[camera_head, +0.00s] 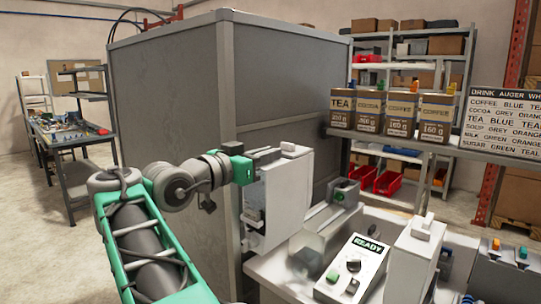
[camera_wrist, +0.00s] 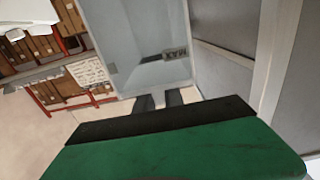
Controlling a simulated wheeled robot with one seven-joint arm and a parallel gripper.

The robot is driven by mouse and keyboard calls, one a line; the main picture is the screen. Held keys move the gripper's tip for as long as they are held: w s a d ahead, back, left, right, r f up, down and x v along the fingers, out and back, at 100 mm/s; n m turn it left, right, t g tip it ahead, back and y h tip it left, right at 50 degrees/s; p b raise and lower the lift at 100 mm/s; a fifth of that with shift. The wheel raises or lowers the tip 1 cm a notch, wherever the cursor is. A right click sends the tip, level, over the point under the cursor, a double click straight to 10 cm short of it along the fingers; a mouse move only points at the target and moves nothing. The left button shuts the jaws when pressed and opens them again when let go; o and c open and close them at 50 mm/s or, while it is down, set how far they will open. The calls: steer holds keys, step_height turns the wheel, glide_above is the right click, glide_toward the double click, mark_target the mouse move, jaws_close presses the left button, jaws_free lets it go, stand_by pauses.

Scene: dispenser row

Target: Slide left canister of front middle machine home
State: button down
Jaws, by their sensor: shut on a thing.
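My gripper (camera_head: 268,155) is shut on a tall white canister (camera_head: 286,190), holding it upright near its top at the left of the machine. In the wrist view, my two dark fingertips (camera_wrist: 160,101) meet the lower edge of the canister (camera_wrist: 135,35), which has a grey inner area and a small MAX label. The front middle machine (camera_head: 352,268) has a READY panel with a green button and dark knobs. A grey, blurred part of it (camera_head: 318,235) lies just right of the held canister. Whether the canister's base touches the machine cannot be told.
Another white canister (camera_head: 412,258) stands right of the READY panel. A tall grey cabinet (camera_head: 175,110) rises close behind my gripper. A shelf behind holds a tea box (camera_head: 342,105), cocoa and coffee boxes, and a drink chart (camera_head: 503,120). Red bins (camera_head: 390,181) sit below.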

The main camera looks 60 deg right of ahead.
mark_target(288, 149)
steer(key=shift+s+d, duration=0.1)
steer(key=shift+s, duration=0.05)
steer(key=shift+s, duration=0.15)
steer(key=shift+d, duration=0.1)
steer(key=shift+x, duration=3.5)
